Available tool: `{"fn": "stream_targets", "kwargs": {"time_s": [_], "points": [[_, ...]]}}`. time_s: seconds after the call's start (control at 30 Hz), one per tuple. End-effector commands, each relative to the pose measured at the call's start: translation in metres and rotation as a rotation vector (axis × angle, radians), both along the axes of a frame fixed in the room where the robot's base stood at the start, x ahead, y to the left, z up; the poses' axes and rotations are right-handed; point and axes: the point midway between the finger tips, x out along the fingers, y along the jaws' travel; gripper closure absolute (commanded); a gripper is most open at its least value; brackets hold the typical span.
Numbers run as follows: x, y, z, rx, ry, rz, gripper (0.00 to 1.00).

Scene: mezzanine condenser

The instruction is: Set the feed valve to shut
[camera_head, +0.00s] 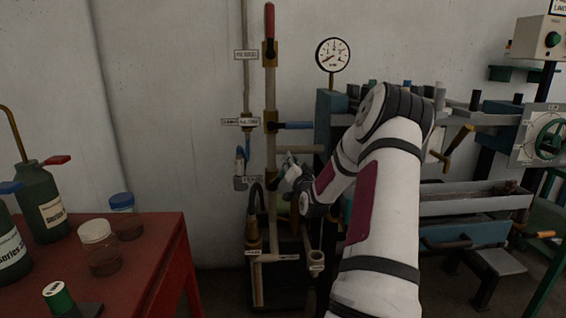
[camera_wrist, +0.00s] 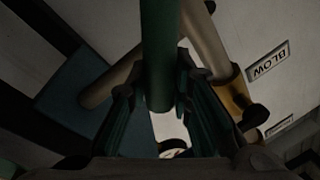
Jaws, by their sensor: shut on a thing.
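A vertical pipe (camera_head: 271,85) carries several brass valves with coloured levers. A red lever (camera_head: 269,20) points up at the top, and a blue lever (camera_head: 296,126) points right at mid-height. My gripper (camera_head: 291,178) is below the blue lever, by the lower pipework. In the wrist view my gripper (camera_wrist: 161,88) is shut on a green lever (camera_wrist: 159,45), which runs between the fingers. A brass fitting (camera_wrist: 237,93) shows to its right, beside a label reading BLOW (camera_wrist: 268,61). The labels in the head view are too small to read, so I cannot tell which valve is the feed valve.
A pressure gauge (camera_head: 332,54) stands right of the pipe. A bench with machinery (camera_head: 475,205) fills the right side. A red table (camera_head: 150,262) at left bears dark bottles (camera_head: 42,200) and jars (camera_head: 99,250). Bare wall lies between table and pipes.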

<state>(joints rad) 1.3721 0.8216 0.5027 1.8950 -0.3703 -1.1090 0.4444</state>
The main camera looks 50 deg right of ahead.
Motion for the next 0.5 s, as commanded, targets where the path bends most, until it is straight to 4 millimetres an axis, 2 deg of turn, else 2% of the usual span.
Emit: {"fn": "stream_targets", "kwargs": {"time_s": [0.5], "points": [[-0.028, -0.024, -0.046, 0.32, -0.373, -0.003, 1.0]]}}
